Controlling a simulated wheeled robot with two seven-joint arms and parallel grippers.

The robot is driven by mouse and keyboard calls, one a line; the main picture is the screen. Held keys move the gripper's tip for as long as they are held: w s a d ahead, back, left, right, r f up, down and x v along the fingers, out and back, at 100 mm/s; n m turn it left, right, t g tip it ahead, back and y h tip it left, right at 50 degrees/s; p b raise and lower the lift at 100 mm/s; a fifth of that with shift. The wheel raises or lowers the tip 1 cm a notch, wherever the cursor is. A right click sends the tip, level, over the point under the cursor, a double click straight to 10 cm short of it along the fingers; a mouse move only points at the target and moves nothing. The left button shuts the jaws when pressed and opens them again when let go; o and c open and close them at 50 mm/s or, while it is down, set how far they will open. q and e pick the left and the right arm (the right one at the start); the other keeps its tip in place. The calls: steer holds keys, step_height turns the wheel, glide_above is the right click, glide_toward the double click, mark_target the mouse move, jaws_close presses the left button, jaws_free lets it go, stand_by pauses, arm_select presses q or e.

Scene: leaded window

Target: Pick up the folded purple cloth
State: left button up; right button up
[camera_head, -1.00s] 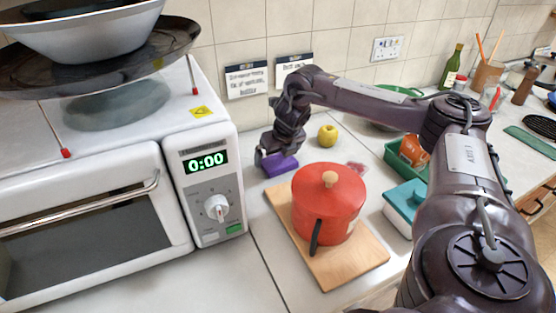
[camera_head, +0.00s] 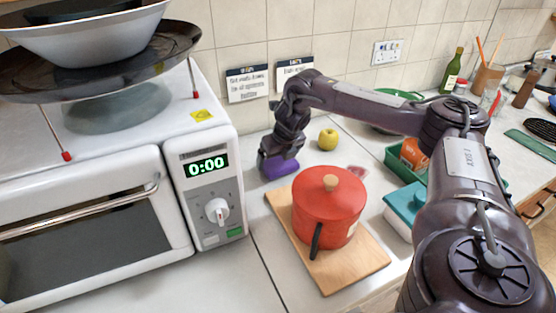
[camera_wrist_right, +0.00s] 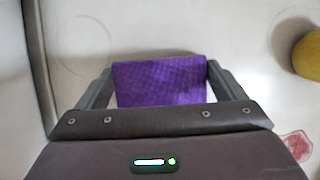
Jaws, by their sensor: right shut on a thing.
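The folded purple cloth (camera_head: 280,169) is behind the red pot, to the right of the microwave, in the head view. In the right wrist view the cloth (camera_wrist_right: 158,81) spans the space between the two fingers. My right gripper (camera_head: 277,158) points down at the cloth and is shut on it; its fingers (camera_wrist_right: 158,88) touch the cloth's two sides. I cannot tell whether the cloth is clear of the counter. My left gripper is not in view.
A red pot (camera_head: 326,209) stands on a wooden board (camera_head: 353,268) in front of the cloth. The microwave (camera_head: 205,200) is close on the left. A yellow apple (camera_head: 328,139) sits to the right. The tiled wall (camera_head: 350,42) is behind.

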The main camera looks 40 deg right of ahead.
step_height(320, 180, up, 9)
step_height(320, 180, up, 9)
steer(key=p, duration=0.6)
glide_above(277, 160)
steer(key=shift+d+r+p, duration=0.1)
steer(key=shift+r+p, duration=0.4)
steer(key=shift+r, duration=0.15)
steer(key=shift+o, duration=1.1)
steer(key=shift+c, duration=0.7)
steer(key=shift+s+f, duration=0.1)
